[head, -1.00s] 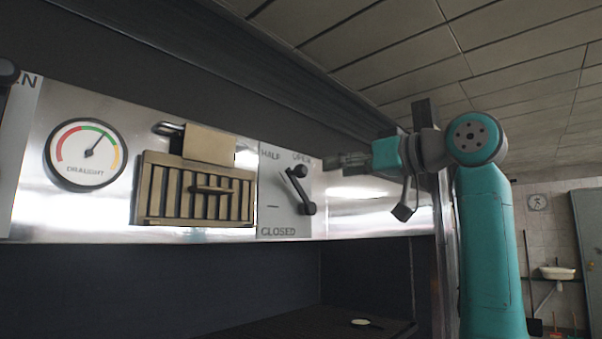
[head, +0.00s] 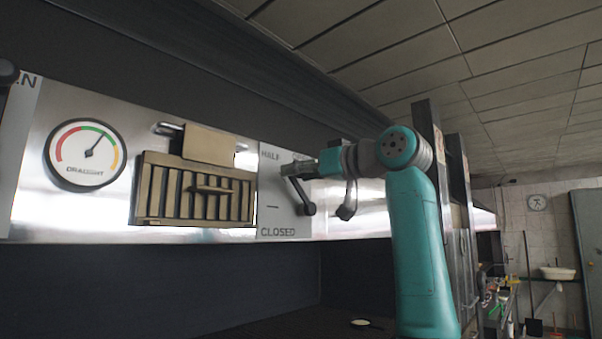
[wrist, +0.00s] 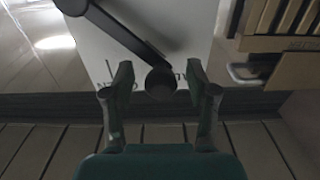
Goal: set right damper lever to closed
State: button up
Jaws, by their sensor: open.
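The right damper lever (head: 301,194) is a dark bar with rounded ends on a pale plate marked HALF, OPEN and CLOSED (head: 272,215). It slants from near the OPEN mark down to the right, away from CLOSED. My gripper (head: 291,169) is at the plate's upper part and hides the lever's upper end and the OPEN mark in the head view. In the wrist view, my open gripper (wrist: 160,90) has one finger on each side of the lever's round end (wrist: 160,82). I cannot tell whether either finger touches it.
A slatted brass vent (head: 195,190) with a handle is left of the plate, and a draught gauge (head: 85,154) is further left. Another plate edge (head: 22,150) shows at far left. Below the panel is a dark open recess (head: 270,280).

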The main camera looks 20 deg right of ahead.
aim_at(294, 185)
grip_shut()
jog(key=shift+a+f, duration=0.1)
dwell(0.3)
jog(key=f+n, duration=0.1)
jog(key=a+f+n, duration=0.1)
jog(key=s+f+n, duration=0.1)
jog(key=n, duration=0.1)
jog(key=shift+a, duration=0.3)
jog(key=shift+s+a+f+n, duration=0.15)
jog(key=shift+a+f+n, duration=0.05)
jog(key=shift+f+n, duration=0.95)
jog(key=shift+s+a+f+n, duration=0.1)
jog(key=shift+a+f+n, duration=0.05)
jog(key=shift+f+n, duration=1)
jog(key=shift+r+n, duration=0.1)
jog(key=shift+n, duration=0.2)
